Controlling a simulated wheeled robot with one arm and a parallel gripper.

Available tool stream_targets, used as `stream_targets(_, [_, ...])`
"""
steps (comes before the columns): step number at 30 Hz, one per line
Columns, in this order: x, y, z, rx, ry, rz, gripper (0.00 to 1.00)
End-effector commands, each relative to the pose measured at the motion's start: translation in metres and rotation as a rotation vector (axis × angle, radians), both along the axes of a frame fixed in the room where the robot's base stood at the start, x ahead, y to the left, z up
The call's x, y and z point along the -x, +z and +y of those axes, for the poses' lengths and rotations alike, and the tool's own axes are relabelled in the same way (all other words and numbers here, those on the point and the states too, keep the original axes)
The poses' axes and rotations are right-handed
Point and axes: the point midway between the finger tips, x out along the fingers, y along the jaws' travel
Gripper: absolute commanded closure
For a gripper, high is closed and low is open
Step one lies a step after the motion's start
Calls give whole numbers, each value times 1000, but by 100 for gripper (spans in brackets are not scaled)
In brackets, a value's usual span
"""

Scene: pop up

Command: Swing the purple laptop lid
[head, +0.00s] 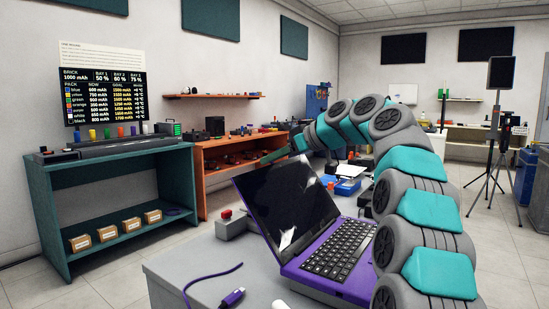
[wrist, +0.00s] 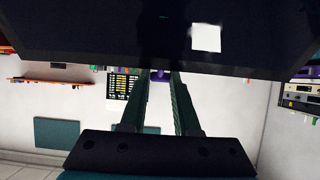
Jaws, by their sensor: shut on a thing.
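The purple laptop (head: 318,272) stands on the grey table with its keyboard facing up. Its lid (head: 290,200) is open and leans back, the dark screen facing me. My gripper (head: 262,162) reaches over from the right to the lid's top edge. In the wrist view, the lid's dark screen (wrist: 100,35) fills the top of the picture. There my gripper (wrist: 160,76) has its two green fingers on either side of a small purple part (wrist: 157,74) at the lid's edge, and it is shut on it. My arm covers the right side of the laptop base.
A grey box with a red button (head: 232,226) stands left of the laptop. A purple cable (head: 232,298) lies on the table (head: 180,265) in front. A teal shelf (head: 118,170) and an orange shelf (head: 215,175) stand behind. A blue-and-white item (head: 348,186) lies behind the laptop.

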Motion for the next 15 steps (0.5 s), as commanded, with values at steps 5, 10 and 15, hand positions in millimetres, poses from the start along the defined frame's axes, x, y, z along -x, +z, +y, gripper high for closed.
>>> stream_targets(5, [0,0,-1,0,0,0,100])
stream_targets(10, [4,5,-7,-1,-1,-1,100])
stream_targets(15, [11,13,-17,-2,-2,-1,100])
